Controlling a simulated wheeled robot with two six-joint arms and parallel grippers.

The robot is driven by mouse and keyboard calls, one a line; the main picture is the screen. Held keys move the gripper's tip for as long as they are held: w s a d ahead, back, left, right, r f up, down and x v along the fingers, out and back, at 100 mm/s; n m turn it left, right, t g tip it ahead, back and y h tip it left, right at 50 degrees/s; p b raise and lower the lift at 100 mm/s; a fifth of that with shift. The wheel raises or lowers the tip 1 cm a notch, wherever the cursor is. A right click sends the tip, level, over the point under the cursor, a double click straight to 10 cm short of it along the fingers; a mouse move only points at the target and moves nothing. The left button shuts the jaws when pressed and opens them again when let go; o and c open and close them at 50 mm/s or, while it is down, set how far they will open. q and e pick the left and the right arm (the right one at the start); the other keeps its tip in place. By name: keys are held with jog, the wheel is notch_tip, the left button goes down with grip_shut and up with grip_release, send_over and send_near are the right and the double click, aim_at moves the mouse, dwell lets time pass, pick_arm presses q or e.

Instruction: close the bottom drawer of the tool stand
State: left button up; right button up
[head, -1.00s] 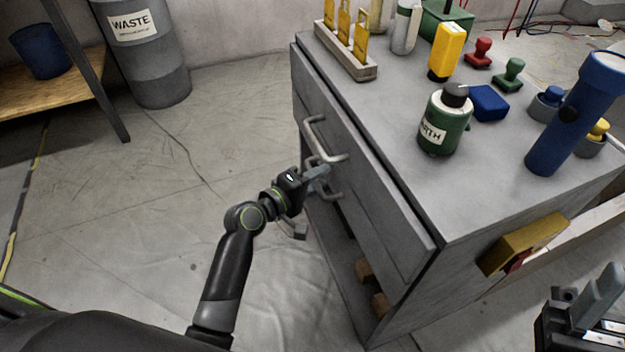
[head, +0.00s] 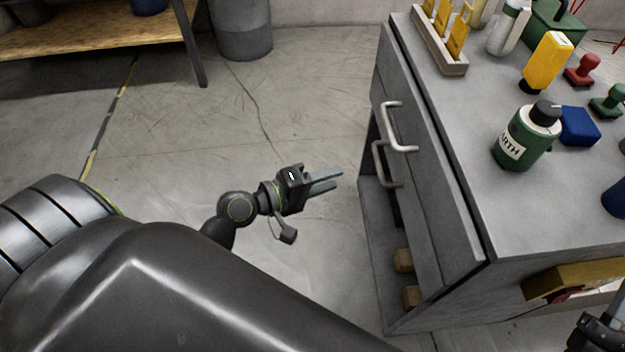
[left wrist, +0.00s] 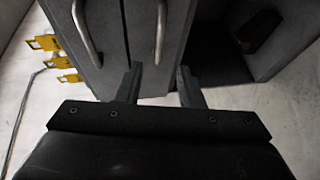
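The grey tool stand (head: 545,225) stands at the right of the head view. Its top drawer (head: 425,175) has a bent metal handle. The bottom drawer (head: 402,208) lies below it, with its own handle (head: 383,165); its front looks about flush or slightly set back under the top one, and no open interior shows. Both drawer fronts also show in the left wrist view, with the bottom drawer handle (left wrist: 160,35) ahead of the fingers. My left gripper (head: 340,179) is open and empty, left of the handles and apart from them. My right gripper (head: 600,335) is cut off at the lower right corner.
On the stand's top are a green bottle (head: 525,140), a yellow container (head: 546,62), a blue block (head: 579,126), stamps and a rack (head: 440,45). Wooden blocks (head: 404,260) lie on the open shelf below the drawers. The floor (head: 310,120) left of the stand is clear.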

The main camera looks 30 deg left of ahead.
pick_arm(q)
jog(key=v, duration=0.3)
jog(key=shift+s+a, duration=0.1)
jog(key=shift+s, duration=0.05)
pick_arm(e)
jog(key=shift+w+d+f+m+g, duration=0.25)
jog(key=shift+w+f+g, duration=0.2)
jog(key=shift+f, duration=0.25)
jog(key=shift+a, duration=0.1)
